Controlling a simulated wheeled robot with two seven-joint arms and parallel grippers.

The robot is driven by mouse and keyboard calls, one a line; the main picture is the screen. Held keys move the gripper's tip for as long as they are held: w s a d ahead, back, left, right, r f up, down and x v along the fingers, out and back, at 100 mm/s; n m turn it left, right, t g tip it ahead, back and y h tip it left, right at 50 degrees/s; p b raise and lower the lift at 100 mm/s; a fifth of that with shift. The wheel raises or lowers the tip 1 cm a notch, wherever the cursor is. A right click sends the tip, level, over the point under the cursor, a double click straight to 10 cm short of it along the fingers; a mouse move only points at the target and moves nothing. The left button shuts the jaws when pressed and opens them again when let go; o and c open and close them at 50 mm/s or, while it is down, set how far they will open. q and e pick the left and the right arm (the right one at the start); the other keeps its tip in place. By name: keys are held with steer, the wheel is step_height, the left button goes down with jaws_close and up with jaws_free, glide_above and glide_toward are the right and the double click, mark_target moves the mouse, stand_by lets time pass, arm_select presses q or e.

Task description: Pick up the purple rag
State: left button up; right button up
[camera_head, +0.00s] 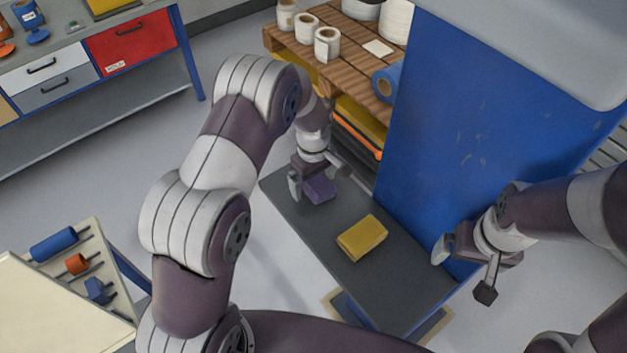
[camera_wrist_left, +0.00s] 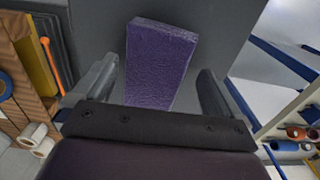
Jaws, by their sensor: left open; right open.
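The purple rag (camera_head: 320,189) is a small purple block lying on the dark grey bench top (camera_head: 420,290), near its far left end. In the left wrist view the purple rag (camera_wrist_left: 160,62) lies between the two fingers. My left gripper (camera_head: 318,180) is open above the rag, with one finger on each side of it. The left gripper (camera_wrist_left: 158,90) shows no closed contact on the rag in the wrist view. My right gripper (camera_head: 464,270) is open and empty, at the right beside the blue panel.
A yellow block (camera_head: 362,238) lies on the bench top near the rag. A tall blue panel (camera_head: 470,130) rises along the bench's right side. A wooden pallet shelf (camera_head: 350,45) with white rolls stands behind. A rack with coloured rollers (camera_head: 75,263) is at lower left.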

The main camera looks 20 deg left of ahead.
arm_select(q)
steer(key=shift+w+d+f, duration=0.25)
steer(key=shift+w+f, duration=0.15)
steer(key=shift+f, duration=0.25)
steer(key=shift+s+a, duration=0.15)
steer(key=shift+s, duration=0.05)
steer(key=shift+s+a+r, duration=0.1)
steer(key=shift+s+a, duration=0.05)
steer(key=shift+s, duration=0.25)
steer(key=shift+s+a+r, duration=0.1)
steer(key=shift+s, duration=0.1)
steer(key=shift+c, duration=0.6)
steer(key=c, duration=0.5)
steer(key=shift+w, duration=0.25)
steer(key=c, duration=0.4)
steer(key=shift+w+d, duration=0.1)
steer(key=shift+d, duration=0.1)
arm_select(e)
steer(key=shift+s+r, duration=0.15)
steer(key=shift+s, duration=0.2)
